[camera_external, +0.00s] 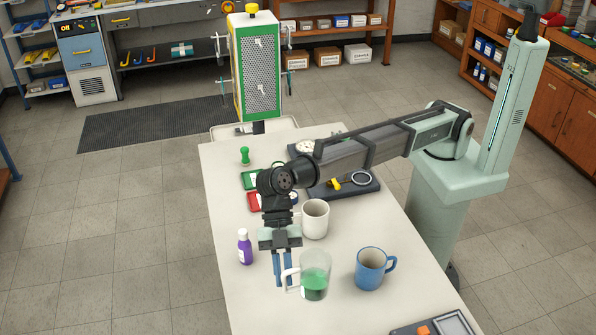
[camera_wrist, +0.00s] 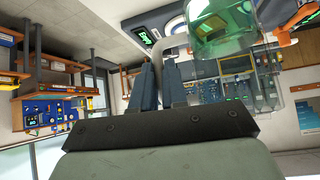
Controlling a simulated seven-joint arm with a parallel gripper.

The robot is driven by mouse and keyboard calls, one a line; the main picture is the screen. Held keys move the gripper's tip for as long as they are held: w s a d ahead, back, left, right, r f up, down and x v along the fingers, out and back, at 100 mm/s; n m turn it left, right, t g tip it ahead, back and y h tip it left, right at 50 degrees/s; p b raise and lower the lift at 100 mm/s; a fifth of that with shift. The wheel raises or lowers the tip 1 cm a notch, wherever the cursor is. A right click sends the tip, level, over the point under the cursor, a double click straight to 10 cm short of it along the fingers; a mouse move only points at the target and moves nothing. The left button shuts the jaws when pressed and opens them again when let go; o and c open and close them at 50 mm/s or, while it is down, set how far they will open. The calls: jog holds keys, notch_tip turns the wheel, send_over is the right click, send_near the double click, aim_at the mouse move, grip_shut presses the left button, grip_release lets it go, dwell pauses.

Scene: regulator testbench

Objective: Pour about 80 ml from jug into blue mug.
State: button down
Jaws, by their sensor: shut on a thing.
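The jug (camera_external: 316,262) is clear glass with green liquid in its lower part. It looks upright, near the front of the white table, and also shows at the top of the wrist view (camera_wrist: 222,30). My gripper (camera_external: 282,284) points down at the jug's left side, shut on its handle. In the wrist view my gripper (camera_wrist: 162,70) has its two blue-grey fingers around the handle. I cannot tell whether the jug touches the table. The blue mug (camera_external: 370,270) stands upright just right of the jug, its handle to the right. Its inside bottom is not clearly visible.
A white mug (camera_external: 315,222) stands behind the jug. A purple bottle (camera_external: 245,250) is left of my gripper. Green and red boxes (camera_external: 254,202), a green stamp-like piece (camera_external: 245,156) and a dark tray (camera_external: 362,191) lie farther back. A grey device (camera_external: 447,326) is at front right.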

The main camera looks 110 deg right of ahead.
aim_at(317, 278)
jog(key=shift+n+g, duration=0.4)
jog(key=shift+n, duration=0.1)
jog(key=s+a, duration=0.3)
jog(key=s, duration=0.1)
jog(key=s+a+r, duration=0.1)
jog(key=s+a, duration=0.1)
jog(key=shift+s+a, duration=0.15)
jog(key=shift+a, duration=0.2)
jog(key=s+a+n+g, duration=0.1)
jog(key=s+a, duration=0.1)
jog(key=s, duration=0.8)
jog(key=s+a+n, duration=0.1)
jog(key=s+a, duration=0.1)
jog(key=s, duration=0.7)
jog(key=s+d+f, duration=0.3)
jog(key=s+d, duration=0.1)
jog(key=s, duration=0.5)
jog(key=w+d+m+t+h, duration=0.1)
jog(key=d+m+t+h, duration=0.3)
jog(key=d+m+t, duration=0.4)
jog(key=shift+w+d+f+m, duration=0.15)
jog(key=shift+d+f+m, duration=0.3)
jog(key=shift+d+m, duration=1.95)
